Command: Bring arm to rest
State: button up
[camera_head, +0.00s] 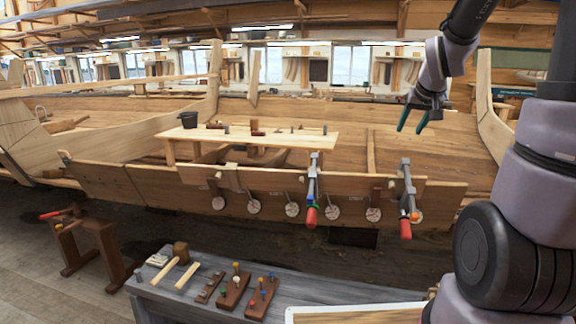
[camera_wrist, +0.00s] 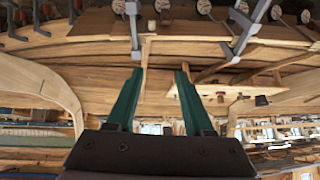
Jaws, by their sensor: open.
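My gripper (camera_head: 412,120) hangs at the upper right in the head view, at the end of my arm, with its two green fingers apart. It is empty and in the air in front of the hull planking. In the wrist view my gripper (camera_wrist: 160,75) shows both green fingers spread, with nothing between them. The wrist view appears upside down, with the clamps at its top edge. Two bar clamps with red handles, a left one (camera_head: 313,185) and a right one (camera_head: 406,190), grip the upper plank (camera_head: 270,195) below my gripper.
A grey bench (camera_head: 200,308) in front holds a mallet (camera_head: 180,252) and several wooden blocks with pegs. A sawhorse (camera_head: 90,240) stands at the left. A curved frame (camera_head: 490,110) rises near my arm.

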jog(key=s+a+r+y, duration=0.1)
jog(key=s+a+r, duration=0.1)
jog(key=s, duration=0.5)
jog(key=s+a+r+m+y, duration=0.1)
jog(key=s+a+r, duration=0.2)
jog(key=s, duration=0.4)
jog(key=s+a+r+y, duration=0.1)
jog(key=s+a+r, duration=0.2)
jog(key=s+a, duration=0.2)
jog(key=s, duration=0.3)
jog(key=shift+m+g, duration=0.3)
jog(key=shift+g, duration=0.1)
